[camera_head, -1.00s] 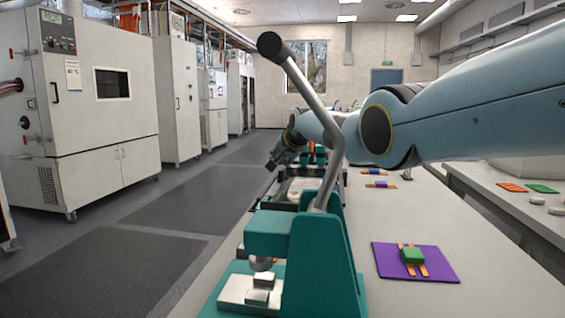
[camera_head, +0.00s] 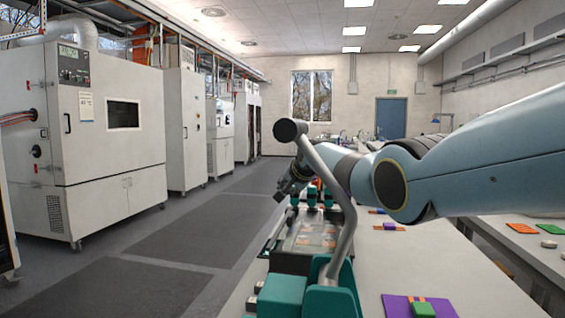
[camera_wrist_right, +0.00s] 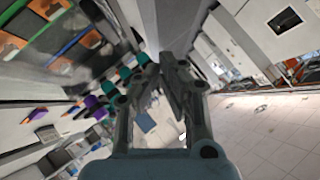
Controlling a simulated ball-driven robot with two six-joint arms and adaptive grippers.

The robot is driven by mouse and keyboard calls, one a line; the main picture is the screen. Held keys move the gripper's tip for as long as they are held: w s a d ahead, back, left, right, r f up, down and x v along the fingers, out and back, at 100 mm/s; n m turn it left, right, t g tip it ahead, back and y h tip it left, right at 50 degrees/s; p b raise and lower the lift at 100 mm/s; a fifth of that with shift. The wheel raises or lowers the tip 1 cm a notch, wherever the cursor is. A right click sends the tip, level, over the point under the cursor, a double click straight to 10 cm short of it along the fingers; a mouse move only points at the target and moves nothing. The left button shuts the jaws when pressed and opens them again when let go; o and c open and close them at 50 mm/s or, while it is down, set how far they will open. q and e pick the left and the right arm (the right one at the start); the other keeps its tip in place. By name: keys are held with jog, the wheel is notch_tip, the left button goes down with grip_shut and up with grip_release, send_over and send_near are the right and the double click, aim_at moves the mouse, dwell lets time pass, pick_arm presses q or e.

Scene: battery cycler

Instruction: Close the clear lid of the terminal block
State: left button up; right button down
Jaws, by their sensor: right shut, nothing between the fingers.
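In the head view, what looks like the terminal block (camera_head: 309,236) lies on the bench behind the lever press, with orange parts under a clear, shiny surface. The lever partly covers it, and I cannot tell the clear lid's exact angle. In the right wrist view, a framed unit with orange and green parts (camera_wrist_right: 62,42) fills the upper left, blurred. My right gripper (camera_head: 284,190) is above and beyond the block in the head view. In the wrist view its fingers (camera_wrist_right: 166,68) are together and empty. My left gripper is out of view.
A teal press (camera_head: 320,302) with a tall grey lever (camera_head: 345,205) stands in front of the block. A purple mat (camera_head: 394,304) with a green piece (camera_head: 423,309) lies to its right. The bench (camera_head: 440,250) right of the block is mostly clear. White cabinets (camera_head: 105,150) stand left, across the aisle.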

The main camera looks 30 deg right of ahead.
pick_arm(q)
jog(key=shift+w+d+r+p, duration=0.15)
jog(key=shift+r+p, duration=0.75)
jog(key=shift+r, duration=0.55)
pick_arm(e)
jog(key=s+a+r, duration=0.4)
jog(key=s+r, duration=0.1)
jog(key=shift+r, duration=0.4)
